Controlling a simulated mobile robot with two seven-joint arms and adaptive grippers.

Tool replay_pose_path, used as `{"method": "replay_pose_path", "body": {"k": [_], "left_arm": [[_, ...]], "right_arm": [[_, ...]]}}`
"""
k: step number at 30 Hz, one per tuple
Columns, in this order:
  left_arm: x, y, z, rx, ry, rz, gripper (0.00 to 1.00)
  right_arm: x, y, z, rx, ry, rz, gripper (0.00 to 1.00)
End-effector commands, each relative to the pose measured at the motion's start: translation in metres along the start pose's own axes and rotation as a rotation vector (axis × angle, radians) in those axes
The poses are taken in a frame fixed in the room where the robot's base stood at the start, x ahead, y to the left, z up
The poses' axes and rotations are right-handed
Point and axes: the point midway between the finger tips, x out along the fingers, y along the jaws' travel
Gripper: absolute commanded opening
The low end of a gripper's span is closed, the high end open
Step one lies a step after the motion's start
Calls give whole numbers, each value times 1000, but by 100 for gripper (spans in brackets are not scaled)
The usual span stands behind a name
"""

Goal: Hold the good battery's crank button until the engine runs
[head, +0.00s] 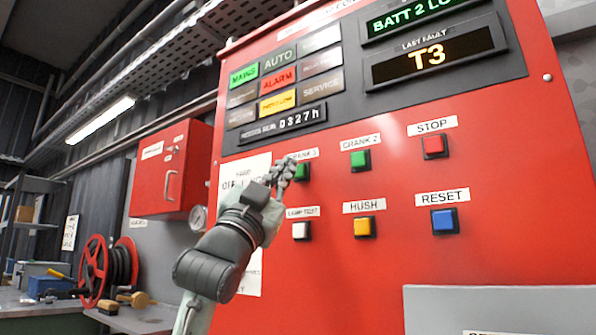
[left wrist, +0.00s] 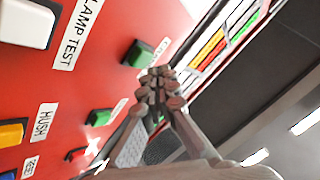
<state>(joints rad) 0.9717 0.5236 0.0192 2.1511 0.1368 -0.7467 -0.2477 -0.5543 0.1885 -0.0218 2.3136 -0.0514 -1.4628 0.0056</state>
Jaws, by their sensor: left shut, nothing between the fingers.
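My left gripper (head: 285,172) is shut and empty in front of the red panel (head: 440,270). In the head view its fingertips overlap the left edge of the green CRANK 1 button (head: 303,172) and part of its label. The green CRANK 2 button (head: 360,160) is clear to the right. In the left wrist view the closed fingertips (left wrist: 160,82) appear beside the CRANK 1 button (left wrist: 138,53); I cannot tell whether they touch the panel. The upper display (head: 412,20) reads "BATT 2 LO", cut off. My right gripper is not in view.
Other buttons nearby are red STOP (head: 433,146), white LAMP TEST (head: 301,231), yellow HUSH (head: 364,226) and blue RESET (head: 444,221). The fault display (head: 430,58) reads T3. A red cabinet (head: 172,172) and a hose reel (head: 108,270) stand left.

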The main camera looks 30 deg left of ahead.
Motion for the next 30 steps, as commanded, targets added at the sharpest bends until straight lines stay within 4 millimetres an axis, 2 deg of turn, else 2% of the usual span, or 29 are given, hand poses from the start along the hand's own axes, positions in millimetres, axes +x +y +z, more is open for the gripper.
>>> {"method": "replay_pose_path", "body": {"k": [30], "left_arm": [[7,5,5,0,0,0,0]], "right_arm": [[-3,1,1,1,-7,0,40]]}}
